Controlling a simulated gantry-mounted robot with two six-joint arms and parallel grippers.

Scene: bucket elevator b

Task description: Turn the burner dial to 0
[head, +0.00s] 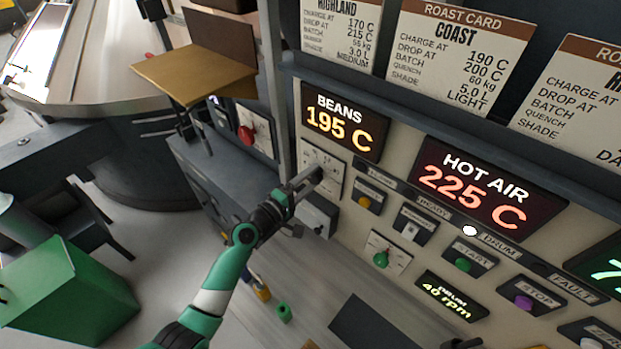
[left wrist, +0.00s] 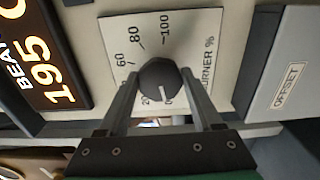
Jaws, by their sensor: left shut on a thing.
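The burner dial (left wrist: 159,80) is a dark round knob on a white scale plate (left wrist: 200,30) marked BURNER %. My left gripper (left wrist: 160,86) is shut on the dial, one finger on each side. A white mark shows at the dial's lower edge in the left wrist view, close to the low end of the scale and right of the 20. The 0 label is not clearly readable. In the head view my left gripper (head: 306,181) reaches the panel below the BEANS display, and its fingers cover most of the dial. My right gripper is not clearly visible.
The BEANS display (head: 341,121) reads 195 C and the HOT AIR display (head: 485,188) 225 C. An OFFSET block (left wrist: 287,90) juts out beside the dial plate. A brown shelf (head: 195,72) stands left.

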